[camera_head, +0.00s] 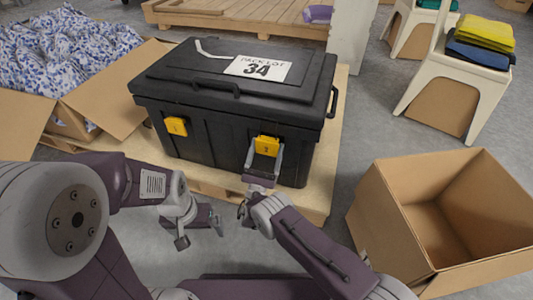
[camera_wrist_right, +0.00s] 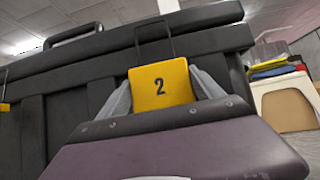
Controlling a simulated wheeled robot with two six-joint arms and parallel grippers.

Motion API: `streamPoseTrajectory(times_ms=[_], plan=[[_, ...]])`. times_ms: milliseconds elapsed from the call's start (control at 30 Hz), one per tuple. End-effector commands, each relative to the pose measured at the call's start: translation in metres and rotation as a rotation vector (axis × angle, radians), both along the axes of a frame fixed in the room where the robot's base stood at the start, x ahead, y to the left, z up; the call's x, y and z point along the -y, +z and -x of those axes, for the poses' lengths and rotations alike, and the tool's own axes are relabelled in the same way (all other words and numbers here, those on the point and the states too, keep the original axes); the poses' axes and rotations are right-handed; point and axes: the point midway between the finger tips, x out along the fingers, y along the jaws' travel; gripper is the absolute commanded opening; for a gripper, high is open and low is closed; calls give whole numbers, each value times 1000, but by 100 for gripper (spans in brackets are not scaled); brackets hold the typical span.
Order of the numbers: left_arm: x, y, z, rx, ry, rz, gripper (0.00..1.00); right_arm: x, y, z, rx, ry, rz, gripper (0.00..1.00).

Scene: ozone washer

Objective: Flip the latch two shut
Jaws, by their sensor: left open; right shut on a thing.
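A black lidded box (camera_head: 200,120) stands on a pallet with its lid down. On its front are two yellow latches: one at the left (camera_head: 176,126) and latch two (camera_head: 267,145) at the right. In the right wrist view latch two (camera_wrist_right: 160,84) shows a black "2", with a thin wire loop above it reaching up to the lid rim. My right gripper (camera_head: 264,160) has its fingers on either side of latch two, shut on it. My left gripper (camera_head: 200,226) is open and empty, low in front of the box, away from it.
An open cardboard box (camera_head: 440,215) stands at the right. Another carton with patterned cloth (camera_head: 65,45) is at the left. A white stool with folded cloths (camera_head: 482,40) stands at the back right. The pallet (camera_head: 318,185) sticks out in front of the box.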

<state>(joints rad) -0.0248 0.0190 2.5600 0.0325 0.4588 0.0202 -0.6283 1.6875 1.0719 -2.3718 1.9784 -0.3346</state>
Motion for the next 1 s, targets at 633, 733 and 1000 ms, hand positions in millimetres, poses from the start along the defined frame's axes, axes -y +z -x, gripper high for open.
streamPoseTrajectory(times_ms=[633,733,1000], plan=[[0,-1,0,0,0,0,98,0,0,0,2,-1,1,98],[0,0,0,0,0,0,98,0,0,0,1,0,2,98],[0,25,0,0,0,0,98,-9,-15,25,0,3,3,98]])
